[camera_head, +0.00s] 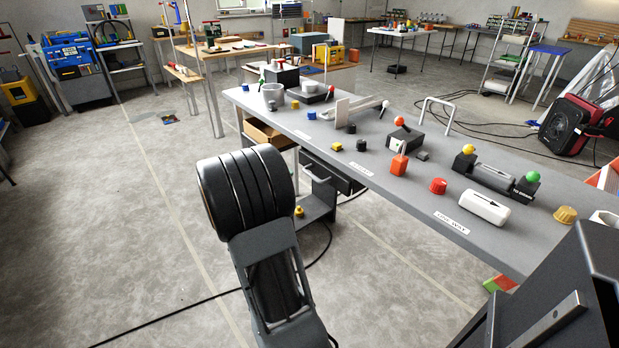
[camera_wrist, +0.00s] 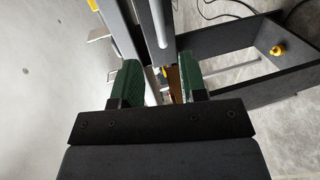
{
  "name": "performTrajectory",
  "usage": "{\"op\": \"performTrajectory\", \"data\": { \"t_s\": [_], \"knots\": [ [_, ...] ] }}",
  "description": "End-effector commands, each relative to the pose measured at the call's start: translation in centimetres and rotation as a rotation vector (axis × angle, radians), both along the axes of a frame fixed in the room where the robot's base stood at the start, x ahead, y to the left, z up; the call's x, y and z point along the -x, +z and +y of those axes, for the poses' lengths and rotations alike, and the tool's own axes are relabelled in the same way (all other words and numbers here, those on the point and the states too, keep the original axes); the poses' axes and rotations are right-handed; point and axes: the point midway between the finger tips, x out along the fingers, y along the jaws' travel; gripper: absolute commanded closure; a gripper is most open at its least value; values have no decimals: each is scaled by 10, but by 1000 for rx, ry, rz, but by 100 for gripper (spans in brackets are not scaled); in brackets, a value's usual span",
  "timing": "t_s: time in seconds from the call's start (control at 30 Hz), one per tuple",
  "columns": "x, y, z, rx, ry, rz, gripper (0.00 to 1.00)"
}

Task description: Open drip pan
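My gripper (camera_wrist: 158,78) is open in the wrist view, its two green-padded fingers apart. Nothing is clearly held; a narrow brown and yellow strip shows beyond the gap. A dark drawer-like box (camera_head: 335,172) hangs under the near edge of the workbench in the head view. Below it is a dark grey frame (camera_head: 321,204) with a yellow knob (camera_head: 299,211). The frame (camera_wrist: 235,38) and knob (camera_wrist: 278,50) also show right of my fingers in the wrist view. I cannot tell which part is the drip pan. My arm hides the gripper in the head view.
The grey workbench (camera_head: 370,178) carries several blocks, knobs and fixtures. A brown wooden drawer (camera_head: 265,134) shows under its far end. A black cable (camera_head: 165,317) lies on the floor. Open concrete floor (camera_head: 110,210) is on the left.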

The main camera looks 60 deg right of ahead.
Motion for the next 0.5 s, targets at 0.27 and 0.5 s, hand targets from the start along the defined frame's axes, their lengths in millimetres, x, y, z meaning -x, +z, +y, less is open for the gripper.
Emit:
{"op": "performTrajectory", "data": {
  "t_s": [0.27, 0.5],
  "knots": [
    [17, -13, -50, -2, -4, 1, 61],
    [26, -18, -76, -2, -1, 0, 61]
  ]
}}
